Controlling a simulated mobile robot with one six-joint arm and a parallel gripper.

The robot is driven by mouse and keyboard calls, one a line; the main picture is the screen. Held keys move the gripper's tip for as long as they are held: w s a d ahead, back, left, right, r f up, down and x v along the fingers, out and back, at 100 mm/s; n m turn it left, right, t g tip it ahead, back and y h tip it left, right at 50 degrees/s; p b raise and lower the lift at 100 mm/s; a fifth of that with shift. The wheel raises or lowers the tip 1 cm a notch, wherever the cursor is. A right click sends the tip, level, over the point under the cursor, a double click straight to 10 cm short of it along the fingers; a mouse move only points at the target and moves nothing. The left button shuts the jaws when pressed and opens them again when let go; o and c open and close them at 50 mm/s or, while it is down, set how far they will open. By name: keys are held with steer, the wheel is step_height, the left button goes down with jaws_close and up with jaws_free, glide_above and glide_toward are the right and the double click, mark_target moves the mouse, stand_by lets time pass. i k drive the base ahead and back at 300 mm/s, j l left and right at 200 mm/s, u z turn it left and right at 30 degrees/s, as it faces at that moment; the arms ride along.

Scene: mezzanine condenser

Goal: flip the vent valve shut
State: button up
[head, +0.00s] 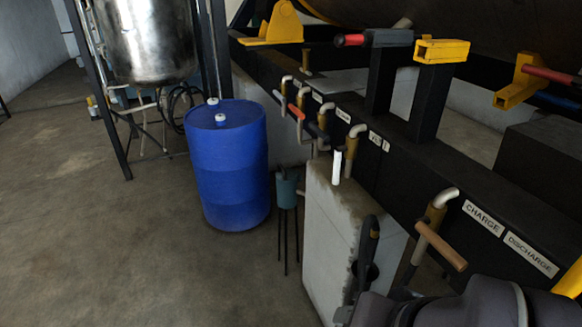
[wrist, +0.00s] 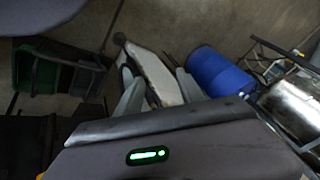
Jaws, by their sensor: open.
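Several small brass valves with pale elbow pipes stand along the black beam in the head view. The nearest valve (head: 436,212) has a wooden-coloured lever (head: 440,246) beside the CHARGE and DISCHARGE labels. Farther along, one has a red-orange lever (head: 296,112) and another a dark lever (head: 316,131). The smaller labels there are too small to read, so I cannot tell which valve is the vent. My gripper (head: 361,272) is at the lower right of the head view, in front of the white block. In the wrist view my gripper (wrist: 158,88) has its fingers apart, with nothing held between them.
A white block (head: 331,235) with a short white pipe stands before the beam. A blue drum (head: 228,170), a small teal stand (head: 287,190) and a steel tank (head: 147,40) are to the left. Yellow brackets (head: 441,50) rise above the beam. The floor at left is open.

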mark_target(338, 150)
steer(key=i+j+z, duration=0.1)
steer(key=i+z, duration=0.3)
steer(key=i, duration=0.65)
